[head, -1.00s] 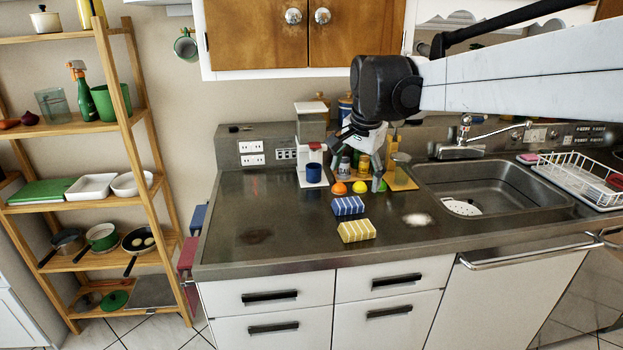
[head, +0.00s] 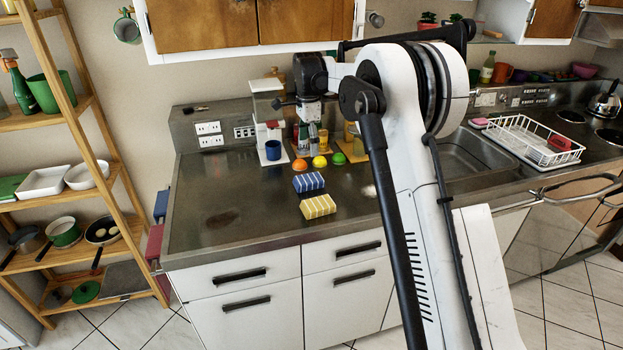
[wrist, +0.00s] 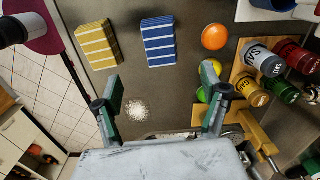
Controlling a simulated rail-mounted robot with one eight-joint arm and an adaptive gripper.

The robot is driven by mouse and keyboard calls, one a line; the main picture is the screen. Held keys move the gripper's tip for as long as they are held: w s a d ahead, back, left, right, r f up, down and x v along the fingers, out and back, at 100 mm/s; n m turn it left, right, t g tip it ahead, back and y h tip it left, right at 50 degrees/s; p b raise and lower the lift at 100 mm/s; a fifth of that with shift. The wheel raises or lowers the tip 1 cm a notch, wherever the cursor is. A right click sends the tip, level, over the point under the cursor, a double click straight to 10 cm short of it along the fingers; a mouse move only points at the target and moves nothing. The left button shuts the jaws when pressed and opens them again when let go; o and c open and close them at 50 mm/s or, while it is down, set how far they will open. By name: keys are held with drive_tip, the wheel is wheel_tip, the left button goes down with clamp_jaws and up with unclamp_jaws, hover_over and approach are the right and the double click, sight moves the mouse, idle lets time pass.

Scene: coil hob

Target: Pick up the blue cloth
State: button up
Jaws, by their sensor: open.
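A folded blue cloth with white stripes (head: 308,182) lies flat on the steel counter, just behind a similar yellow striped cloth (head: 318,206). In the wrist view the blue cloth (wrist: 158,42) is at the upper middle, with the yellow cloth (wrist: 98,45) to its left. My gripper (wrist: 162,80) is open and empty above the counter, its two fingers wide apart. The blue cloth lies beyond the fingertips in that view, not between them. In the head view my gripper (head: 308,128) is small and hard to make out, behind the cloths near the canisters.
An orange (head: 299,165), a lemon (head: 319,162) and a lime (head: 338,159) lie behind the blue cloth. A blue mug (head: 273,150) stands on the coffee machine. White powder (wrist: 137,110) lies on the counter. The counter's left part is clear. The sink (head: 470,160) is at right.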

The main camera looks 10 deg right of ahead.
sight(308, 178)
drive_tip(key=f+p, duration=0.1)
drive_tip(key=f, duration=1.3)
drive_tip(key=shift+w+f, duration=0.15)
drive_tip(key=shift+w, duration=0.05)
drive_tip(key=c, duration=1.3)
drive_tip(key=shift+o, duration=0.2)
drive_tip(key=shift+r, duration=0.65)
wheel_tip(308, 178, up, 3)
drive_tip(key=shift+f, duration=0.1)
drive_tip(key=s+a+r+b, duration=0.1)
drive_tip(key=s+a+r, duration=0.4)
drive_tip(key=a, duration=0.5)
wheel_tip(308, 178, up, 2)
drive_tip(key=shift+s+b, duration=0.3)
drive_tip(key=shift+s, duration=0.1)
drive_tip(key=shift+a, duration=0.1)
